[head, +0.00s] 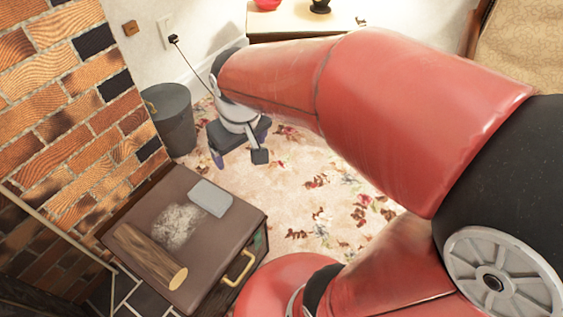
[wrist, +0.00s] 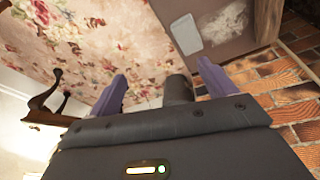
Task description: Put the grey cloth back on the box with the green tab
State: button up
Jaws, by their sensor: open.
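A flat light-grey rectangle, which looks like the grey cloth (head: 210,198), lies on top of a brown box (head: 235,215), near its far edge. It also shows in the wrist view (wrist: 186,35), on the brown top (wrist: 262,33). A small bit of green shows on the box's right side, beside a yellow handle (head: 240,267); it is too small to tell clearly. My gripper (wrist: 162,72) has its purple fingers spread, with no cloth between them. In the head view my gripper (head: 232,150) hangs over the carpet beyond the box, apart from the cloth.
A log (head: 150,255) and a pale ashy patch (head: 178,226) are on the box top. A dark bin (head: 172,120) stands by the brick wall (head: 60,100), left of my gripper. A low table (head: 290,22) stands at the back. Flowered carpet (head: 310,200) is clear right of the box.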

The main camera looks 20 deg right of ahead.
jog(key=s+d+r+m+t, duration=0.1)
jog(key=s+d+r, duration=0.1)
jog(key=s, duration=0.3)
jog(key=s+d+r+m+t, duration=0.1)
jog(key=s+d+r+m, duration=0.1)
jog(key=s, duration=0.3)
jog(key=shift+s+d+t, duration=0.3)
jog(key=shift+s, duration=0.1)
notch_tip(320, 180, up, 3)
jog(key=p, duration=0.3)
jog(key=shift+r, duration=0.2)
